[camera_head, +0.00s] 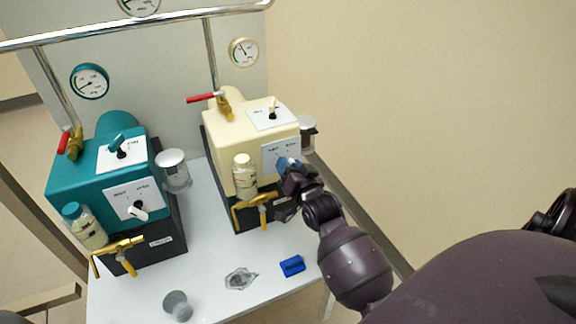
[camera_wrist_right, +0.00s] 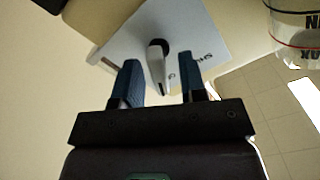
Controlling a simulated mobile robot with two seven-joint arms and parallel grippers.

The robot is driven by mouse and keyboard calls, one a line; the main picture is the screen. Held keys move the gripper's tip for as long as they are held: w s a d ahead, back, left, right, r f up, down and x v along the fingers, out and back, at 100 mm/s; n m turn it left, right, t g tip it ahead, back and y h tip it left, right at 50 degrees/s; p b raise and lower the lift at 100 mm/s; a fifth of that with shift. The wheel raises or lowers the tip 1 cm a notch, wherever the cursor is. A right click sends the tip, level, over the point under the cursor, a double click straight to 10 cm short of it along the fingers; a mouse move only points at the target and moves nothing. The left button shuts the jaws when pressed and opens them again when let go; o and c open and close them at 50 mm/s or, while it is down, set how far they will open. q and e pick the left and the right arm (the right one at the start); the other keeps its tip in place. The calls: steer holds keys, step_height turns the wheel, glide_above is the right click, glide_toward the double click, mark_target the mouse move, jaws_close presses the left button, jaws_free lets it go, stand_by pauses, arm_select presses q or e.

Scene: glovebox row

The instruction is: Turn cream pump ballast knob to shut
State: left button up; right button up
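The cream pump (camera_head: 235,130) stands on the right of the white table. Its front panel (camera_head: 272,155) is partly hidden behind my right gripper (camera_head: 289,165). In the right wrist view, a black knob with a white pointer (camera_wrist_right: 157,65) sits on the white panel (camera_wrist_right: 185,30). My right gripper (camera_wrist_right: 160,75) is open there, one blue finger on each side of the pointer, with visible gaps on both sides. The panel lettering is only partly readable. My left gripper is not in view.
A teal pump (camera_head: 85,175) stands to the left. A bottle (camera_head: 244,178) and brass valve (camera_head: 258,203) sit at the cream pump's front. A clear jar (camera_head: 307,135) is at its right. A blue block (camera_head: 292,266) and grey cup (camera_head: 177,305) are on the table.

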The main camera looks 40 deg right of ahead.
steer(key=shift+w, duration=0.25)
steer(key=shift+c, duration=0.3)
jaws_close()
